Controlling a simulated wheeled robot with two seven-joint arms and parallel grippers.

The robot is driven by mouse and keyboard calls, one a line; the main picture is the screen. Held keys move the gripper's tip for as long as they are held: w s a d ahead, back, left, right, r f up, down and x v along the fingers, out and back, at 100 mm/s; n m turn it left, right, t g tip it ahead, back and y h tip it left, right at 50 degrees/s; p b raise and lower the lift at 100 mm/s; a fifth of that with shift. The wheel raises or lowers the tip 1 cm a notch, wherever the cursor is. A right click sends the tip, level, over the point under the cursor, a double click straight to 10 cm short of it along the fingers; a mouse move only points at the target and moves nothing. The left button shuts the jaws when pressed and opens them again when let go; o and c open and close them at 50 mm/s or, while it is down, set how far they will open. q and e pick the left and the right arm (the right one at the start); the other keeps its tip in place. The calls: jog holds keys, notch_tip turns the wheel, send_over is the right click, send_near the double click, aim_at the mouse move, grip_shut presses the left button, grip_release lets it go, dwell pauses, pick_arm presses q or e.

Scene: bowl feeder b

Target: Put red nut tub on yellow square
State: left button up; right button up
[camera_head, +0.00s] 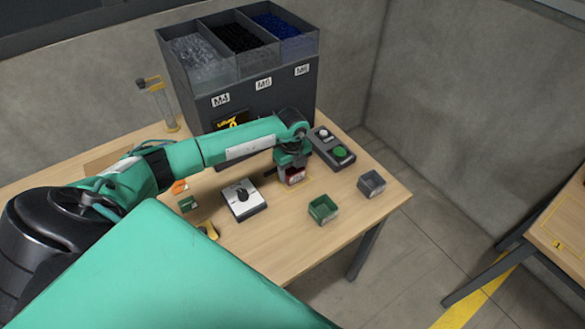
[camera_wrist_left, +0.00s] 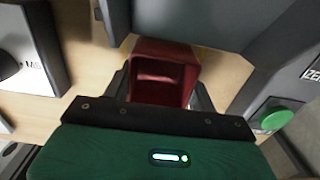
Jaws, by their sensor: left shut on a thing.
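The red nut tub (camera_head: 293,177) is at the end of my left arm in the head view, close to the table top. My left gripper (camera_head: 291,165) is shut on it from above. In the left wrist view the red tub (camera_wrist_left: 163,72) sits between the two dark fingers, its inside looking empty. A faint yellow line (camera_head: 289,188) shows on the table just by the tub; most of any square there is hidden. I cannot tell whether the tub touches the table. My right gripper is not in view.
A white box with a black knob (camera_head: 243,198) stands left of the tub. A green tub (camera_head: 323,209) and a grey tub (camera_head: 371,183) stand to the right. A button box (camera_head: 334,148) and the tall feeder (camera_head: 238,75) are behind.

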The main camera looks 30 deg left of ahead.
pick_arm(q)
jog(key=shift+f, duration=0.2)
jog(key=o, duration=1)
jog(key=shift+r, duration=0.1)
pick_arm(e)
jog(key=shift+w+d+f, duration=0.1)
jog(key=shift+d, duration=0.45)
pick_arm(q)
jog(key=shift+r, duration=0.3)
notch_tip(320, 180, up, 12)
jog(key=b, duration=0.2)
jog(key=shift+f+b, duration=0.1)
jog(key=shift+b, duration=0.2)
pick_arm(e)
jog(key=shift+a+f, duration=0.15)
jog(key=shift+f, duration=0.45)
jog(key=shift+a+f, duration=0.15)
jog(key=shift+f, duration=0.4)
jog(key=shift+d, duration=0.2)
